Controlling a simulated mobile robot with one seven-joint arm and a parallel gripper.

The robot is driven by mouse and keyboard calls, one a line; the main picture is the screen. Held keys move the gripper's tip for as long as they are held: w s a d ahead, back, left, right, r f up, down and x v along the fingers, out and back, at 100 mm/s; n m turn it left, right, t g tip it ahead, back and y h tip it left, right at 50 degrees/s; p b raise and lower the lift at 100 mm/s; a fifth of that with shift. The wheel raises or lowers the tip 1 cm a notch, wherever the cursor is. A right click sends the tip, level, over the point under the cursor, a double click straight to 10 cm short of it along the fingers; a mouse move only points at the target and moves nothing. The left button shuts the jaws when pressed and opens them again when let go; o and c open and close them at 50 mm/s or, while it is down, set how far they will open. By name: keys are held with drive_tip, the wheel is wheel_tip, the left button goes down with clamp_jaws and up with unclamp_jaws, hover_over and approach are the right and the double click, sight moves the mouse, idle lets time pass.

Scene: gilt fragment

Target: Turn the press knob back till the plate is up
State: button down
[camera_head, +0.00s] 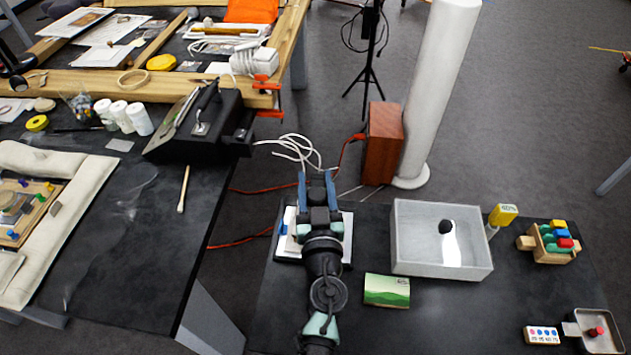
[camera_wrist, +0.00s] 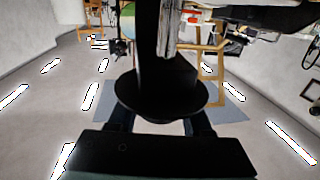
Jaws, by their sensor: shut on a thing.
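My gripper (camera_head: 316,188) reaches over the press at the left end of the right-hand table, its two blue fingers apart with a dark part between them. The press (camera_head: 287,247) shows as pale and dark flat layers, with a small blue piece on its left, mostly hidden under my arm. In the wrist view a black round-flanged part, seemingly the press knob (camera_wrist: 160,100), lies between the dark fingers of my gripper (camera_wrist: 160,126), which is shut on it. The plate's height cannot be told.
A grey open box (camera_head: 440,270) with a dark and white thing inside stands right of the press. A green card (camera_head: 387,290) lies in front of it. A wooden block rack (camera_head: 550,243) and small tray (camera_head: 597,330) are farther right. White cables (camera_head: 290,148) lie behind the press.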

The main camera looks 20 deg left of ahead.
drive_tip(key=shift+y, duration=0.3)
